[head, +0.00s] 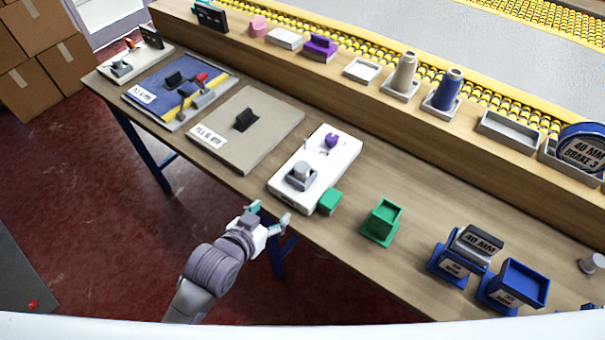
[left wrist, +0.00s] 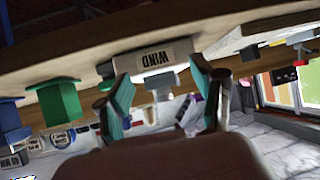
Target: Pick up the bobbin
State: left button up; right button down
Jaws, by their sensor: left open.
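A grey spool-like piece, which looks like the bobbin (head: 301,173), stands on the near end of a white winder base (head: 341,163) near the table's front edge. My left gripper (head: 270,212) is open and empty, just off that front edge and apart from the winder. In the left wrist view its two teal-padded fingers (left wrist: 160,98) are spread wide. The winder's upside-down WIND label (left wrist: 155,58) shows beyond them, with a grey piece (left wrist: 158,82) between the fingers in the picture. My right gripper is not in view.
A green block (head: 329,201) sits right against the winder's side, and a green holder (head: 382,222) stands further right. Blue 40 MM stands (head: 450,264) are at the right front. A beige board (head: 270,122) lies left. A raised ledge (head: 330,85) with yarn cones runs behind.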

pick_arm(q)
jog(key=t+h, duration=0.1)
send_near(300, 169)
jog(key=shift+m+h, duration=0.3)
jog(key=x, duration=0.5)
jog(key=shift+s+d+f, duration=0.15)
jog(key=shift+s+f, duration=0.1)
jog(key=x, duration=0.3)
jog(key=p+x, duration=0.1)
jog(key=x, duration=0.1)
jog(key=shift+w+a+r, duration=0.1)
jog(key=shift+w+a, duration=0.15)
jog(key=shift+w, duration=0.2)
jog(key=shift+w+d+f, duration=0.15)
jog(key=shift+w+f, duration=0.05)
jog(key=shift+w, duration=0.1)
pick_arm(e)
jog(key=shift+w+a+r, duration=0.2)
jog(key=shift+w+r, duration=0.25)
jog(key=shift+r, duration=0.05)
pick_arm(q)
jog(key=shift+c, duration=0.2)
jog(key=shift+s, duration=0.1)
jog(key=shift+c, duration=1.2)
jog(key=c, duration=1)
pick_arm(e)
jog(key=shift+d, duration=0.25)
